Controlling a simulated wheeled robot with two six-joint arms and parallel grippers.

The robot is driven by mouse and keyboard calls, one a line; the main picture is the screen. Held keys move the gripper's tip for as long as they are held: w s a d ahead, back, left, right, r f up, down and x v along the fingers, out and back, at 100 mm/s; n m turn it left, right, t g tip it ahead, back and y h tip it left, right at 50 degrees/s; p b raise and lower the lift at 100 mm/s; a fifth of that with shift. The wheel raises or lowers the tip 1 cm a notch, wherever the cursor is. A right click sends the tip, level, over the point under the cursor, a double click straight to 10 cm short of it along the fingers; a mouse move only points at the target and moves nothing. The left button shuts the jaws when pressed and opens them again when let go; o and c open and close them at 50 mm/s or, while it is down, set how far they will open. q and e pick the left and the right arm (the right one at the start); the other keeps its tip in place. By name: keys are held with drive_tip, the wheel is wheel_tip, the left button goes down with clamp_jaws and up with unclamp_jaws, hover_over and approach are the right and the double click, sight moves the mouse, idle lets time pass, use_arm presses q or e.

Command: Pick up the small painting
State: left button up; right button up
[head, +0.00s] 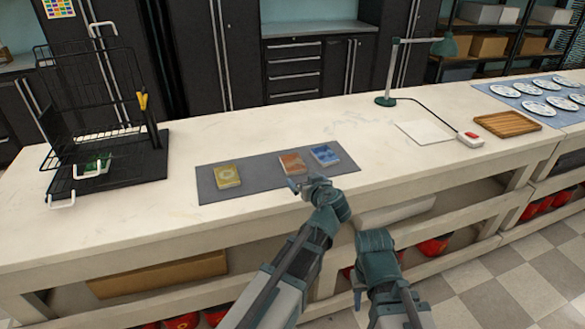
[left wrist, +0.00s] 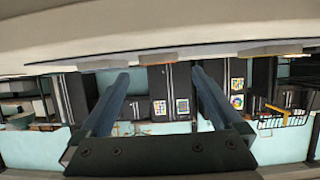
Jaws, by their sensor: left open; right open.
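Three small square paintings lie on a grey mat (head: 258,179): a yellow one (head: 227,175) at the left, an orange-brown one (head: 293,163) in the middle, a blue one (head: 324,155) at the right. They look alike in size. My left gripper (head: 298,186) is open and empty, just in front of the orange-brown painting at the mat's near edge. In the left wrist view its two fingers (left wrist: 160,76) are spread with nothing between; thin edges of paintings (left wrist: 172,56) show beyond them. My right gripper (head: 357,287) is open and empty, low in front of the counter.
A black wire rack (head: 95,100) stands on the counter at the left. A lamp (head: 390,75), a white sheet (head: 424,132), a white box with a red switch (head: 470,139), a wooden board (head: 507,124) and several plates are to the right. The white counter (head: 210,145) is clear around the mat.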

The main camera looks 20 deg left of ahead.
sight(297, 169)
use_arm(q)
drive_tip(key=x, duration=0.3)
drive_tip(key=shift+b, duration=0.35)
drive_tip(key=shift+w+a, duration=0.1)
drive_tip(key=shift+w, duration=0.05)
drive_tip(key=shift+w+a, duration=0.1)
drive_tip(key=shift+w, duration=0.2)
drive_tip(key=x, duration=0.3)
drive_tip(key=b+x, duration=0.1)
drive_tip(key=shift+w+a+r, duration=0.15)
drive_tip(key=shift+w+r, duration=0.05)
drive_tip(key=shift+w, duration=0.2)
drive_tip(key=shift+s+r, duration=0.1)
